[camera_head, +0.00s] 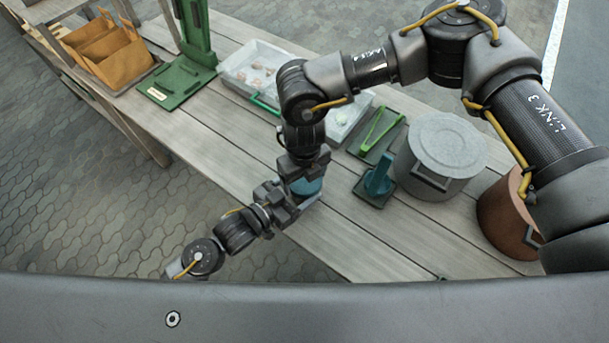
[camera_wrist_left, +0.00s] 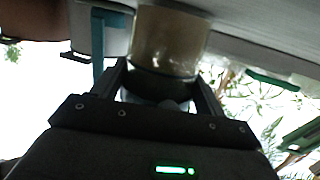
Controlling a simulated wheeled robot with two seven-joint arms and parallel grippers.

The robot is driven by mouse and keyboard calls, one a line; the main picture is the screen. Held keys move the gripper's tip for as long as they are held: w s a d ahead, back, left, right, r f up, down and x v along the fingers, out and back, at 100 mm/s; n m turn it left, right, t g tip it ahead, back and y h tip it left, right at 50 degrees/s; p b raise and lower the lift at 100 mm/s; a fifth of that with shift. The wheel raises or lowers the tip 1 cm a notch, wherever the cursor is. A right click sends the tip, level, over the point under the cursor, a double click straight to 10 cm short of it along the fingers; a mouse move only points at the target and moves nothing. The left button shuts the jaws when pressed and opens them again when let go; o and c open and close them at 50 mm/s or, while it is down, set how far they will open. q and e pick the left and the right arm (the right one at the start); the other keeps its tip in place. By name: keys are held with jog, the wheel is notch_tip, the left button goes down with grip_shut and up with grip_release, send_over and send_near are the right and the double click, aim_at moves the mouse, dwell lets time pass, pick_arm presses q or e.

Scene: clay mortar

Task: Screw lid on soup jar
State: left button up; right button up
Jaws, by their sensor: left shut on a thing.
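In the head view, a round teal-blue lid (camera_head: 309,187) shows directly below my right gripper (camera_head: 303,164). It sits at the spot where both grippers meet, above the front part of the table. Whether the right fingers are closed on it is hidden. My left gripper (camera_head: 284,203) reaches in from the lower left, just below the lid. In the left wrist view, the glass soup jar (camera_wrist_left: 167,38) with beige contents is between the fingers of my left gripper (camera_wrist_left: 160,75), which is shut on it. In the head view, the jar is mostly hidden; I cannot tell how the lid seats.
A teal stand (camera_head: 376,184), a grey lidded pot (camera_head: 442,150) and a brown pot (camera_head: 503,215) stand to the right. Green tongs (camera_head: 380,127) lie behind. White trays (camera_head: 262,64), a green stand (camera_head: 180,85) and a brown box (camera_head: 105,50) are farther back. The table's front left is clear.

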jog(key=m, duration=0.3)
jog(key=shift+m, duration=0.3)
jog(key=o, duration=1)
jog(key=shift+o, duration=0.2)
